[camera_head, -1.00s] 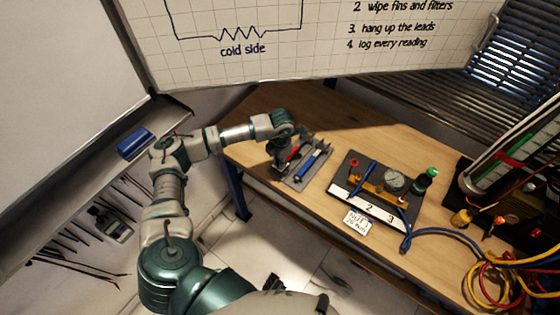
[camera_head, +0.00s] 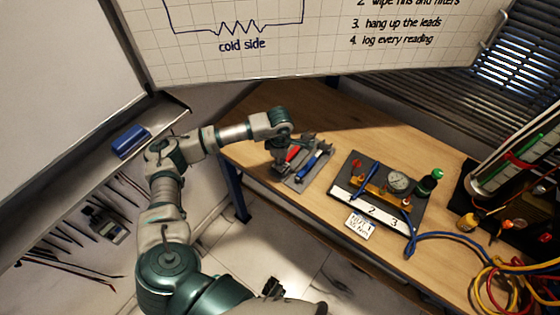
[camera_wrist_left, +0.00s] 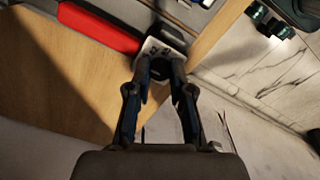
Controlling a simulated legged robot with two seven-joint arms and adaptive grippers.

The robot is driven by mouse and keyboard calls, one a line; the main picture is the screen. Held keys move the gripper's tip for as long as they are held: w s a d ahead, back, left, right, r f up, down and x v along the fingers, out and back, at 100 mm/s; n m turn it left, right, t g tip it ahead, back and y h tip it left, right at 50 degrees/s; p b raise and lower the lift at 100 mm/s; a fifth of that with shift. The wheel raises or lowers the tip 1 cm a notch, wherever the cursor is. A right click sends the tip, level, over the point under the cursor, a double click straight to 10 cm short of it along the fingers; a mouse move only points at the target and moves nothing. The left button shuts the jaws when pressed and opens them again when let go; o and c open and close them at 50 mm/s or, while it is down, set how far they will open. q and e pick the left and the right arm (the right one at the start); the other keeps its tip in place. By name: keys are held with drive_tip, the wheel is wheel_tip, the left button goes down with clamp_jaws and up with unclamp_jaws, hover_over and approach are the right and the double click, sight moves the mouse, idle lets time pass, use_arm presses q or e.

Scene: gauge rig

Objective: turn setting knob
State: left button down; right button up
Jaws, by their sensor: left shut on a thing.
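My left gripper (camera_head: 280,172) reaches down to the near left side of a grey tray (camera_head: 318,172) on the bench. A pale block with dark marks (camera_wrist_left: 160,48), which looks like the setting knob, sits between the fingertips. The fingers partly hide it, so its turned position cannot be read. My right gripper is not clearly seen.
A dark gauge rig (camera_head: 343,181) with a dial (camera_head: 399,182) stands right of the tray, with a small card (camera_head: 360,226) in front. Blue, red and yellow leads (camera_head: 490,262) tangle at the right. Bare bench (camera_head: 350,125) lies behind the tray.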

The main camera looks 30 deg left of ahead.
use_arm(q)
drive_tip(key=shift+s+d+f, duration=0.1)
drive_tip(key=shift+s+f, duration=0.1)
drive_tip(key=shift+f, duration=0.05)
drive_tip(key=c, duration=1)
unclamp_jaws()
drive_tip(key=shift+c, duration=0.2)
drive_tip(key=shift+w+r, duration=0.1)
drive_tip(key=shift+w, duration=0.05)
drive_tip(key=shift+r, duration=0.5)
wheel_tip(320, 180, up, 11)
drive_tip(key=shift+f, duration=0.1)
